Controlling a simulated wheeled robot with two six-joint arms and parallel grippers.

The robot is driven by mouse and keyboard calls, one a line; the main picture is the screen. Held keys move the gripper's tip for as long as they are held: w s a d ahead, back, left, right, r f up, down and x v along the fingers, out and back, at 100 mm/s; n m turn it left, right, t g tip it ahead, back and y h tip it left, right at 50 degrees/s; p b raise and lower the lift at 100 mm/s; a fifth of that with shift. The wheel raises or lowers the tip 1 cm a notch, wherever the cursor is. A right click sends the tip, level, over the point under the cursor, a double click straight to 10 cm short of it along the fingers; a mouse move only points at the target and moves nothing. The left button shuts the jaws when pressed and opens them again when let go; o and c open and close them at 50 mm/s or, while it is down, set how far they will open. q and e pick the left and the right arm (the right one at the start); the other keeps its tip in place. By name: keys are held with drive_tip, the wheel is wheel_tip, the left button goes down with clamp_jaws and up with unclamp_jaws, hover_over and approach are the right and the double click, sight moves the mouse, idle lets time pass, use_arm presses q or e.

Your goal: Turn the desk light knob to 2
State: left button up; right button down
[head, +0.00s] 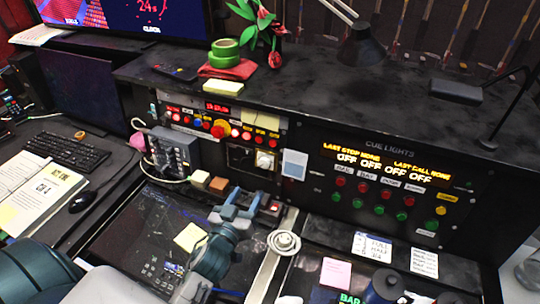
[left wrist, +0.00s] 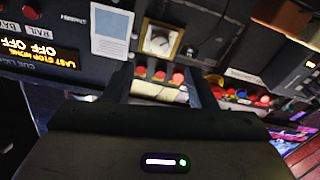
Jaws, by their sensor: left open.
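The desk light knob is most likely the white knob (head: 265,160) on the upright console panel, left of a pale blue card. In the left wrist view a pale knob (left wrist: 158,40) sits in a tan square frame; its numbers are too small to read. My left gripper (head: 242,205) is open and empty, low in front of the panel and apart from the knob. In the left wrist view its fingers (left wrist: 160,92) stand below the knob in the picture, with red buttons between them. My right gripper is not in view.
Red, blue and white buttons (head: 205,122) line the panel left of the knob. The cue lights panel (head: 385,175) is to the right. A pale grey bar with a round disc (head: 285,243) stands right of my left gripper. A grey switch box (head: 172,152) sits at left.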

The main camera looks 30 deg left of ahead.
sight(263, 165)
use_arm(q)
drive_tip(key=w+p, duration=0.1)
drive_tip(key=w, duration=0.2)
drive_tip(key=w+p, duration=0.2)
drive_tip(key=w, duration=0.1)
drive_tip(key=w+a+p, duration=0.1)
drive_tip(key=w, duration=0.2)
drive_tip(key=shift+w+r, duration=0.2)
drive_tip(key=shift+w, duration=0.1)
drive_tip(key=shift+w+p, duration=0.3)
drive_tip(key=shift+w, duration=0.05)
drive_tip(key=c, duration=1)
